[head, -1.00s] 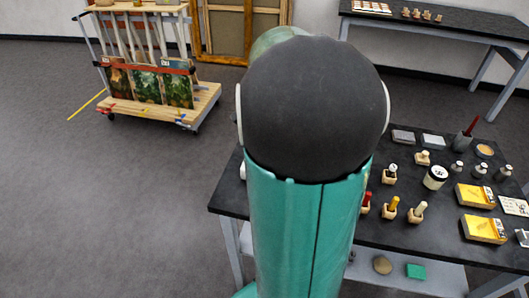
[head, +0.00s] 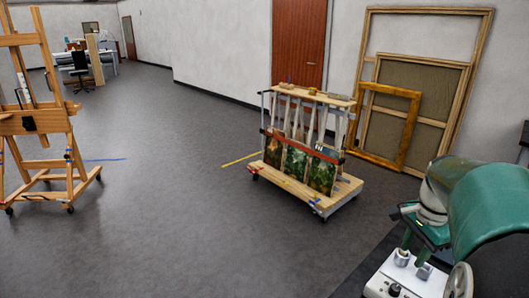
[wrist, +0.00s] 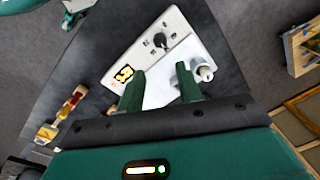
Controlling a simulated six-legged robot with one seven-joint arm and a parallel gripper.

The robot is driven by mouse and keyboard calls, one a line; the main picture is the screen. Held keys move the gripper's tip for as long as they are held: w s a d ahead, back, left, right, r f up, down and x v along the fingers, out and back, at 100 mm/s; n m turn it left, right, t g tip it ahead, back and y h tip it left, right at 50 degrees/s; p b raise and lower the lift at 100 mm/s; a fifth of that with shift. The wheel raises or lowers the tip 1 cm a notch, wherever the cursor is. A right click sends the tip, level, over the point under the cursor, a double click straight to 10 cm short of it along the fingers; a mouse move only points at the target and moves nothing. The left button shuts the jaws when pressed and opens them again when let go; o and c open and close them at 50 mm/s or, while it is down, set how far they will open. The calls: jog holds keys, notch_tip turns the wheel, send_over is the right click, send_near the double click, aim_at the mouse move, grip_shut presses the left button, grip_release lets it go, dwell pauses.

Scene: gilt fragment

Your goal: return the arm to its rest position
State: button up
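My gripper (head: 412,262) is at the lower right of the head view, at the end of my green arm, pointing down over a white panel box (head: 378,288). In the wrist view my gripper (wrist: 159,70) has its two green fingers well apart, with nothing held between them. The white panel box (wrist: 185,48) lies beyond and below the fingertips, with a black knob, a small lit yellow display and a pale round part. I cannot tell the exact gap between the fingers and the box.
A painting cart (head: 335,195), leaning frames (head: 385,130) and an easel (head: 35,120) stand around. The grey floor between easel and cart is clear.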

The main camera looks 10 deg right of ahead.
jog(key=s+a+r+n+t, duration=0.1)
jog(key=s+a+n+t, duration=0.1)
jog(key=a+n, duration=0.7)
jog(key=s+a+r+n+t, duration=0.1)
jog(key=a+n, duration=0.8)
jog(key=a, duration=1.1)
jog(key=shift+s+a+r+t, duration=0.2)
jog(key=shift+s+a+t, duration=0.15)
jog(key=shift+s+t, duration=0.7)
